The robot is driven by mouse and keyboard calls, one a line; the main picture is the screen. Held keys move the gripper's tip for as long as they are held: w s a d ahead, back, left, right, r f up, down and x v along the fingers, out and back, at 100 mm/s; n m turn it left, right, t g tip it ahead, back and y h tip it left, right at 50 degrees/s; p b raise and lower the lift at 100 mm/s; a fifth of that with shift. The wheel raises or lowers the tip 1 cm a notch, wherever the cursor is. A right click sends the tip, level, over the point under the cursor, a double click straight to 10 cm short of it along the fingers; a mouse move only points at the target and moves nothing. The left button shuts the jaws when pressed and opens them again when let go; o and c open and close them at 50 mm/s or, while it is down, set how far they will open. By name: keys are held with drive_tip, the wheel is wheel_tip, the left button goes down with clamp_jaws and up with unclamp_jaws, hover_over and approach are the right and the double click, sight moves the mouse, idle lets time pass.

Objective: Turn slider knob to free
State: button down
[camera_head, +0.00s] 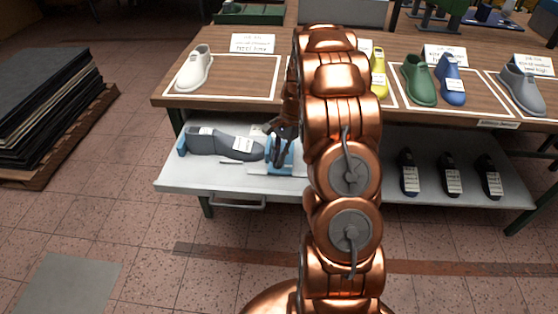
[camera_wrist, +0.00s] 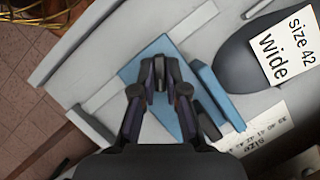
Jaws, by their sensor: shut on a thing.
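The blue slider (camera_head: 285,158) sits on the grey lower shelf, at the right end of a dark grey shoe last (camera_head: 225,146). In the wrist view the slider (camera_wrist: 147,62) is a flat blue plate with an upright blue wall (camera_wrist: 216,96) facing the last (camera_wrist: 250,75). My gripper (camera_head: 279,132) is over the slider. In the wrist view its fingertips (camera_wrist: 160,78) come together above the blue plate, shut on the slider knob. The knob is mostly hidden between the fingers, so its setting cannot be read.
A blue end stop (camera_head: 182,145) is at the last's left end. A printed size scale (camera_wrist: 262,132) lies beside the slider. Several lasts stand on the wooden tabletop (camera_head: 285,103) above, close to my arm. Dark lasts (camera_head: 450,174) stand on the shelf's right.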

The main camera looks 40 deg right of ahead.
drive_tip(key=n+b, duration=0.1)
drive_tip(key=n, duration=0.1)
drive_tip(key=n+g+b, duration=0.1)
drive_tip(key=n, duration=0.1)
drive_tip(key=shift+w+f+g+h+b, duration=0.2)
drive_tip(key=shift+g+h+b, duration=0.1)
drive_tip(key=shift+h+b, duration=0.1)
drive_tip(key=shift+r+n+g+h+b, duration=0.15)
drive_tip(key=shift+n+g+h+b, duration=0.4)
drive_tip(key=shift+n, duration=1.05)
drive_tip(key=shift+a, duration=0.1)
drive_tip(key=c, duration=1.2)
unclamp_jaws()
drive_tip(key=shift+y, duration=0.25)
drive_tip(key=v, duration=0.7)
drive_tip(key=shift+r, duration=0.3)
